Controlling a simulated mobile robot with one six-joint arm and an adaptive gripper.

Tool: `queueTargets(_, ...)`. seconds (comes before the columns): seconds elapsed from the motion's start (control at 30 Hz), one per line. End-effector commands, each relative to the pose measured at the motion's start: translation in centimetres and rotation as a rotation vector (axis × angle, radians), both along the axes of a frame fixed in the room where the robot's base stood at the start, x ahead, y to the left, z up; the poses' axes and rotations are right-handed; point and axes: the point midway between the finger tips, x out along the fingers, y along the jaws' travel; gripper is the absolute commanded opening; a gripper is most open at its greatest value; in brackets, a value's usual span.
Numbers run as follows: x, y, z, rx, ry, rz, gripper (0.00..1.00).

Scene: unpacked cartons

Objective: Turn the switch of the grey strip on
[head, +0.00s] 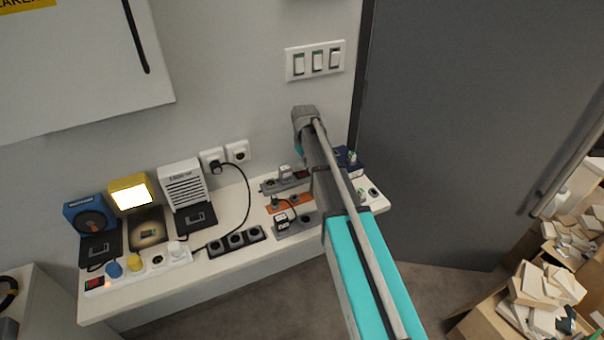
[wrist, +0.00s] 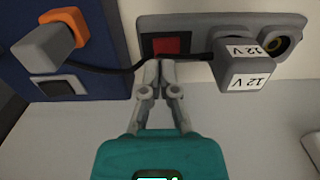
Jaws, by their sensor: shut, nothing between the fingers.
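The grey strip (head: 272,186) lies at the back of the white bench, near the wall. It also fills the top of the wrist view (wrist: 202,27), where a red rocker switch (wrist: 166,46) sits beside a grey 12 V plug (wrist: 245,65) and an open round socket (wrist: 282,42). The red switch also shows in the head view (head: 302,174). My gripper (wrist: 158,62) is shut and empty. Its fingertips are at the near edge of the switch. I cannot tell whether they touch it. Whether the switch is lit is not clear.
A dark cord runs past the fingertips between the 12 V plug and a plug on the navy box (wrist: 103,28). An orange strip (head: 279,209) and a second grey strip (head: 297,229) lie in front. A black strip (head: 235,240) and white strip (head: 185,258) are further left.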

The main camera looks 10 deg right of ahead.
Motion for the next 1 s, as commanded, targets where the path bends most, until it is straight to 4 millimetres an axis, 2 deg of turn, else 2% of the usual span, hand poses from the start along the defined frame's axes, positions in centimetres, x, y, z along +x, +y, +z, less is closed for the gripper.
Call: queueTargets(1.0,0.00,-0.01,-1.00,0.000,0.000,0.000,0.00)
